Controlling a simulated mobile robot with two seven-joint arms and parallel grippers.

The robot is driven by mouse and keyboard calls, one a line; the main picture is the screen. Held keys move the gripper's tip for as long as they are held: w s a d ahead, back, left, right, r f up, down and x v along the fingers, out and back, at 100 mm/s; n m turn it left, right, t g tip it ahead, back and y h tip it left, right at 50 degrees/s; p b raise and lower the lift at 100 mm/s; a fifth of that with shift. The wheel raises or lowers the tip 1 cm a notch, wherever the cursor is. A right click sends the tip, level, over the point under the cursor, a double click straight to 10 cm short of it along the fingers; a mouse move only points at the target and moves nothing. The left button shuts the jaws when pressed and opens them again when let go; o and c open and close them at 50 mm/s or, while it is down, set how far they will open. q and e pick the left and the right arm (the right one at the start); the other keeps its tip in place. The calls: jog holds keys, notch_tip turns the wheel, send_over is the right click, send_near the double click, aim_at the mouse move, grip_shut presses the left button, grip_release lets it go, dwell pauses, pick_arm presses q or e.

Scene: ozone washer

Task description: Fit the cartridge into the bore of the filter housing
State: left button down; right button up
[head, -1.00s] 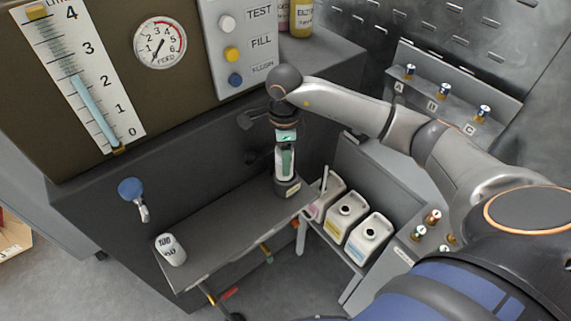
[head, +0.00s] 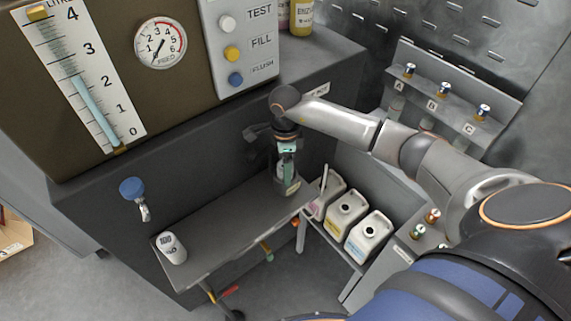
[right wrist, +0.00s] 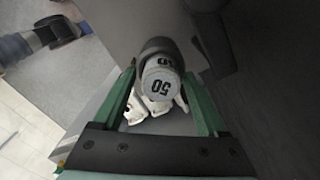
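A white cylinder (right wrist: 160,84) with "50" on its end face shows between my green fingers in the right wrist view, in front of a dark rounded body. In the head view a pale cylinder stands in a dark labelled cup (head: 292,187) at the shelf's right end, largely hidden by my right gripper (head: 286,168). My right gripper (right wrist: 160,74) points down around it, its fingers apart with some room beside the white end. I cannot tell which part is the housing's bore. Another white cylinder (head: 171,248), marked with numbers, is at the shelf's left end. My left gripper is not in view.
The grey shelf (head: 225,225) is clear between the two cylinders. A blue-knobbed tap (head: 132,188) is on the wall above it. White canisters (head: 346,212) stand right of the shelf. A rack (head: 450,105) with lettered places is at the back right.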

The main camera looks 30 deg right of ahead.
jog(key=shift+o, duration=0.3)
jog(key=shift+r, duration=0.2)
jog(key=shift+r, duration=0.15)
